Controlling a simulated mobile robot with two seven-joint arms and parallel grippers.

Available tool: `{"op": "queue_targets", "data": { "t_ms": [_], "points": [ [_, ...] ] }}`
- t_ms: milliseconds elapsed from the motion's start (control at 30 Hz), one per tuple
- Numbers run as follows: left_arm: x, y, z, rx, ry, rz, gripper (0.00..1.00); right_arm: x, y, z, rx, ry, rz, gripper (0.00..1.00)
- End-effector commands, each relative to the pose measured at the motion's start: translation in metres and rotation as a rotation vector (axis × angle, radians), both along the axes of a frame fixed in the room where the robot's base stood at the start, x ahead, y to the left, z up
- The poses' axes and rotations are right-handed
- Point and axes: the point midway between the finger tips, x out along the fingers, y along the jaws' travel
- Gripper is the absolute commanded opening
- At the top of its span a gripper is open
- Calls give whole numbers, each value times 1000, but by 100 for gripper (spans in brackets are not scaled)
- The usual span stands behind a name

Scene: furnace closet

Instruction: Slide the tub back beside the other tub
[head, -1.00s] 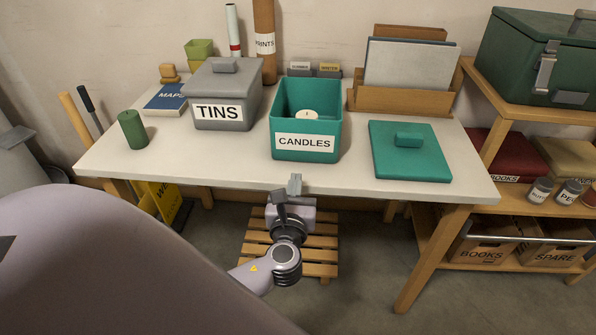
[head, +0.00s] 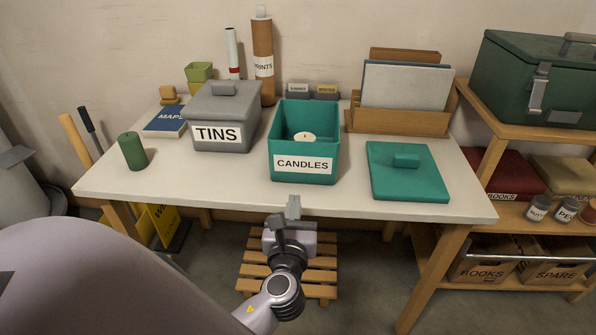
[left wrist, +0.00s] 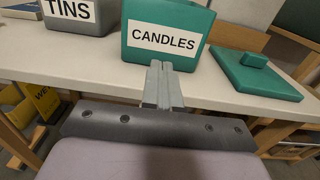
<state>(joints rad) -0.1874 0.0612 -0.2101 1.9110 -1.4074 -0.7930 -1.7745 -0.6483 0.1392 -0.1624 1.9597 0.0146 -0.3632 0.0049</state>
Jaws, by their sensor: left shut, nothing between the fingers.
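The teal tub labelled CANDLES (head: 304,165) stands open on the white table, with a pale candle (head: 304,137) inside. Its front is close to the table's front edge. The grey lidded tub labelled TINS (head: 222,112) stands to its left and a little farther back, with a gap between them. My left gripper (head: 293,207) is shut and empty, at the table's front edge, just in front of the CANDLES tub. In the left wrist view the shut fingers (left wrist: 162,84) point at the front of the CANDLES tub (left wrist: 165,32); I cannot tell whether they touch. My right gripper is not in view.
A teal lid (head: 408,172) lies flat on the table to the right. A green candle (head: 132,151) stands at the left. Behind are a wooden file holder (head: 400,121), a cardboard tube (head: 263,65) and small boxes (head: 312,91). A shelf (head: 500,160) stands right.

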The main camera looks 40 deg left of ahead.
Motion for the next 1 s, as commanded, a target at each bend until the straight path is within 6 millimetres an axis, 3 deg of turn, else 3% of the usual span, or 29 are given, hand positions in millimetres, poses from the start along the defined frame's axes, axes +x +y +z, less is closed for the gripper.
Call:
{"op": "queue_targets", "data": {
  "t_ms": [500, 700, 1000],
  "points": [
    [82, 52, 1, 1, -1, 1, 0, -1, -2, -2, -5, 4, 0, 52],
    [96, 61, 0, -1, -1, 0, 0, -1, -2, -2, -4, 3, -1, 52],
    [99, 63, 0, -1, 0, 0, 0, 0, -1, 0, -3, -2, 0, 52]
  ]
}}
